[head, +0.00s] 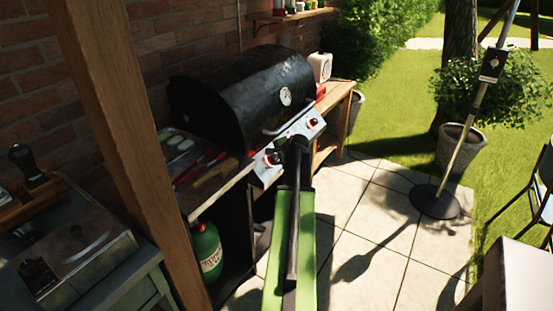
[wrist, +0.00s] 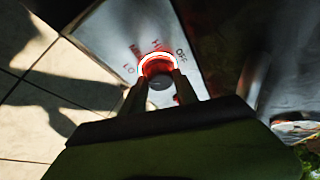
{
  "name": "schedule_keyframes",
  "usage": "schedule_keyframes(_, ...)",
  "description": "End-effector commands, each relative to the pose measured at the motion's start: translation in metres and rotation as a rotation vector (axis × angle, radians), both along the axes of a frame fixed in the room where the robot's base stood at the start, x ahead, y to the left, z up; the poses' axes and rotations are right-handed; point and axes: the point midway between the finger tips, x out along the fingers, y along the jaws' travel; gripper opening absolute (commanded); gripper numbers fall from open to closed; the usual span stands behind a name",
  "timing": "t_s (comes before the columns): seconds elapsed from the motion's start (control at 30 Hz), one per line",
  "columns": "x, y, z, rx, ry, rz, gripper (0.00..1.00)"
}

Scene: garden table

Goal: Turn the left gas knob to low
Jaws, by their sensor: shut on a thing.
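The black grill (head: 245,95) stands against the brick wall with its lid down. On its sloped metal front panel is the left gas knob (head: 271,158), partly hidden by the end of my arm. My gripper (head: 284,152) is at this knob. In the wrist view my gripper (wrist: 159,88) has a finger on each side of the knob (wrist: 160,82) and is shut on it. A red glowing ring surrounds the knob. The labels LO, HI and OFF show around it; I cannot tell which one the knob points at. The right knob (head: 312,122) is free.
A wooden post (head: 130,150) rises left of the grill. A green gas bottle (head: 206,250) stands below the side shelf. A side table with a metal-topped appliance (head: 75,240) is at lower left. The paving (head: 370,235) to the right is mostly clear around a round stand base (head: 434,202).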

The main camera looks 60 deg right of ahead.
Motion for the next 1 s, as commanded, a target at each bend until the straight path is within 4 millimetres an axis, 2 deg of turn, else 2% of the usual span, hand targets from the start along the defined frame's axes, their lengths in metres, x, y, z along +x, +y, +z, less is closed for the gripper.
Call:
schedule_keyframes(0.27,0.0,0.0,0.0,0.0,0.001,0.0,0.0)
schedule_keyframes(0.3,0.0,0.0,0.0,0.0,0.001,0.0,0.41)
schedule_keyframes(0.43,0.0,0.0,0.0,0.0,0.001,0.0,0.57)
schedule_keyframes(0.77,-0.002,0.002,0.004,0.001,0.0,-0.001,0.57)
schedule_keyframes(0.87,-0.011,0.008,0.017,0.002,0.0,-0.001,0.57)
schedule_keyframes(1.0,-0.034,0.023,0.047,0.002,0.0,-0.001,0.57)
